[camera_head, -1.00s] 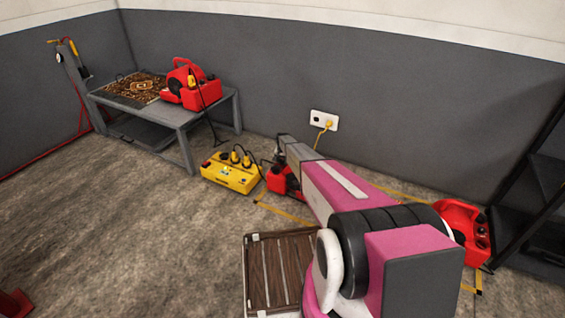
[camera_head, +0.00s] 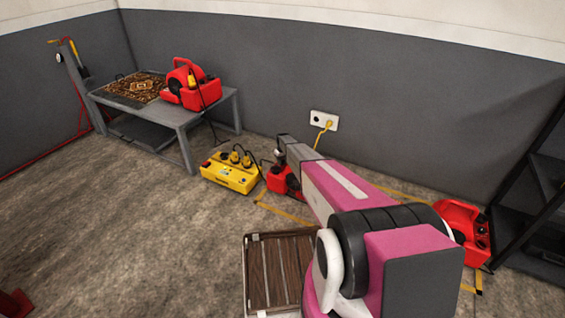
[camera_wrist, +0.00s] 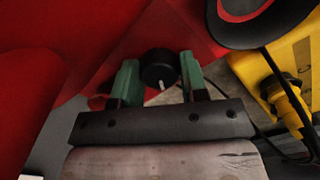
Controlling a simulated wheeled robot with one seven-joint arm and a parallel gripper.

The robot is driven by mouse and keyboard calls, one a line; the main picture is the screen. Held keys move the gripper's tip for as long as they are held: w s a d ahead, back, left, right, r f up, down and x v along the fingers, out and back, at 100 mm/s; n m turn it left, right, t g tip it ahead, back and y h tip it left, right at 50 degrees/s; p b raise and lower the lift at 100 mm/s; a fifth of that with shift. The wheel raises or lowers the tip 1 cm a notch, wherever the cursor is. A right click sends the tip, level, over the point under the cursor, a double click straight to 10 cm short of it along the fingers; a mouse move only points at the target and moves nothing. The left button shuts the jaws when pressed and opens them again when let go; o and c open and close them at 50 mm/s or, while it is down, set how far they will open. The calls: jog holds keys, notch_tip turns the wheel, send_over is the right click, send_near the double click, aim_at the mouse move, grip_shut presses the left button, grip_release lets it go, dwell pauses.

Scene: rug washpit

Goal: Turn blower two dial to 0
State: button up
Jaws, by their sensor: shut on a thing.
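The black blower dial (camera_wrist: 157,66) with a white pointer mark shows in the wrist view, on a red blower's panel. The mark points down, slightly right, toward my wrist. My gripper (camera_wrist: 160,80) is shut on this dial, with one green finger on either side. In the head view this red blower (camera_head: 285,183) is on the floor behind my arm, partly hidden by it. No numbers around the dial are legible.
A yellow power box (camera_head: 229,173) with plugs stands left of the blower; its yellow plug (camera_wrist: 290,105) shows in the wrist view. Another red blower (camera_head: 463,230) is at the right, and one (camera_head: 193,90) stands on the grey table (camera_head: 175,117). A wooden slatted crate (camera_head: 270,270) is nearby.

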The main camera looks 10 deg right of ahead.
aim_at(283, 161)
jog(key=shift+n, duration=2.1)
jog(key=o, duration=0.7)
jog(key=shift+c, duration=0.2)
jog(key=shift+r, duration=0.15)
notch_tip(283, 161, up, 11)
jog(key=shift+f, duration=0.2)
